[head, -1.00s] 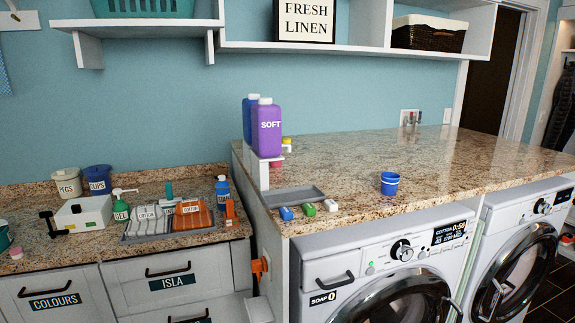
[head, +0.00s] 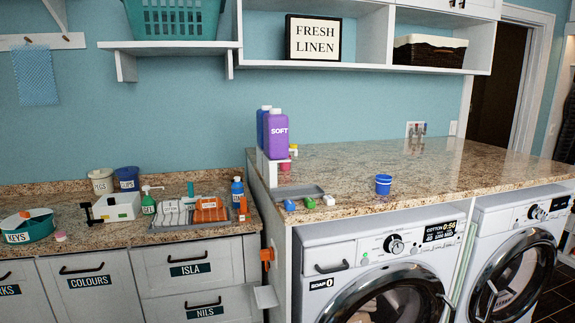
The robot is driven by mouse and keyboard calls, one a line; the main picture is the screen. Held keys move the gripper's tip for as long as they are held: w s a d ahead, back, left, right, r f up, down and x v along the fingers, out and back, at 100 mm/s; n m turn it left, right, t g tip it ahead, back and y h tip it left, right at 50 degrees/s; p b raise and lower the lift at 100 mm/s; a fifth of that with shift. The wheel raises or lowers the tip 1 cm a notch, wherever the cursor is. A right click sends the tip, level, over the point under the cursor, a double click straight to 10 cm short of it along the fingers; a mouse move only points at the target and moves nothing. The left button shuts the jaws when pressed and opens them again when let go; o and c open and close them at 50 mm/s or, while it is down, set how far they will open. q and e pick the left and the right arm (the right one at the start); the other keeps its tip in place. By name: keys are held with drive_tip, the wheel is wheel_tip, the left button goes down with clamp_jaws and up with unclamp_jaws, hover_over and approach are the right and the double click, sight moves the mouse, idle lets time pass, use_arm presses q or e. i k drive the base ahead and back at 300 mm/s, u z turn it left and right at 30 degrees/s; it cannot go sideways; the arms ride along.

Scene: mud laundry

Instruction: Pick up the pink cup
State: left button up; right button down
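A small pink cup-like object (head: 285,166) stands on the granite counter over the washers, beside the white stand under the purple SOFT bottle (head: 278,136). It is partly hidden and too small to make out clearly. A second small, round, pale pink thing (head: 60,236) lies on the lower left counter near the teal KEYS basket (head: 28,228); I cannot tell what it is. Neither of my grippers is in view.
A blue cup (head: 383,185) stands on the right counter (head: 440,165), with clear space around it. A grey tray (head: 298,191) and several small coloured blocks lie near the front edge. The lower left counter holds tubs, bottles and folded cloths.

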sight(283, 167)
drive_tip(key=z, duration=0.1)
drive_tip(key=i, duration=1.1)
drive_tip(key=u, duration=0.15)
